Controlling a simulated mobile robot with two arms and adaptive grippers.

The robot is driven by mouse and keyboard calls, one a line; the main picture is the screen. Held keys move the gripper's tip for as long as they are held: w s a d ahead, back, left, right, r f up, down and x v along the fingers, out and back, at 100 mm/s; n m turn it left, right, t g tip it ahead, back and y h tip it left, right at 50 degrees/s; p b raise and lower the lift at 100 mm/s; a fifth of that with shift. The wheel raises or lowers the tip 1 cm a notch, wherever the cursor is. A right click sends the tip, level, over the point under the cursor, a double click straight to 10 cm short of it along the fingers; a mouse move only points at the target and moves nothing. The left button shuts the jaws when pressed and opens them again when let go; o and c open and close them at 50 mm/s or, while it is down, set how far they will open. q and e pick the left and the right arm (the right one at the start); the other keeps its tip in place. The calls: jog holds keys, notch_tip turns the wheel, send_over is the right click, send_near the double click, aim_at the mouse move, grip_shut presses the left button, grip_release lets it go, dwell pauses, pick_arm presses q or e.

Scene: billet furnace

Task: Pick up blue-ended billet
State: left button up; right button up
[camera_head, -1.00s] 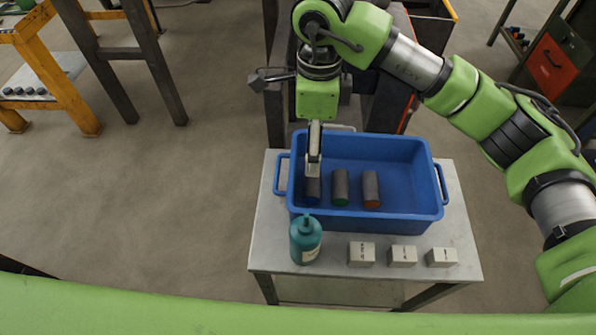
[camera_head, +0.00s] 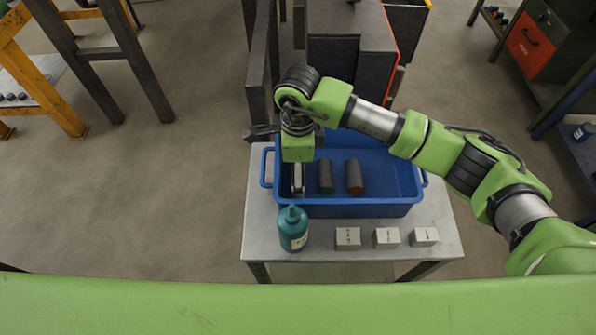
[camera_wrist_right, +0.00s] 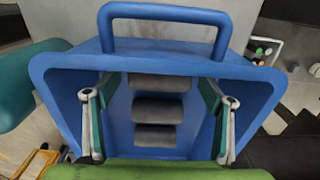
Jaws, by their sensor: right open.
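Three dark grey cylindrical billets lie side by side in a blue crate (camera_head: 362,211). In the head view, one billet has a green end (camera_head: 325,178) and one a red-orange end (camera_head: 354,178). The leftmost billet, whose blue end showed a second ago, is mostly hidden behind my right gripper (camera_head: 298,181). In the right wrist view it is the top billet (camera_wrist_right: 160,82), nearest the crate handle; no end colours show there. My right gripper is open, pointing down into the crate, with its fingers (camera_wrist_right: 158,100) spread apart and nothing gripped. My left gripper is out of view.
The crate stands on a grey table (camera_head: 450,240). A teal bottle (camera_head: 293,230) stands close to the crate's front left. Three small marked blocks (camera_head: 387,238) sit along the front of the table. The right side of the crate is empty.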

jog(key=shift+f, duration=0.4)
jog(key=shift+w+r, duration=0.1)
jog(key=c, duration=1.9)
jog(key=shift+r, duration=0.5)
notch_tip(320, 180, up, 2)
jog(key=shift+r+b, duration=0.1)
jog(key=shift+b, duration=0.2)
jog(key=w+d+r+b, duration=0.1)
jog(key=w+d+r, duration=0.1)
jog(key=d+r, duration=0.1)
jog(key=w+d+r+b, duration=0.1)
jog(key=w+d+r, duration=0.1)
jog(key=d, duration=0.3)
jog(key=w+d+r+b, duration=0.2)
jog(key=w+d+r, duration=0.1)
jog(key=d+r, duration=0.1)
jog(key=shift+d+r, duration=0.1)
jog(key=shift+r, duration=0.3)
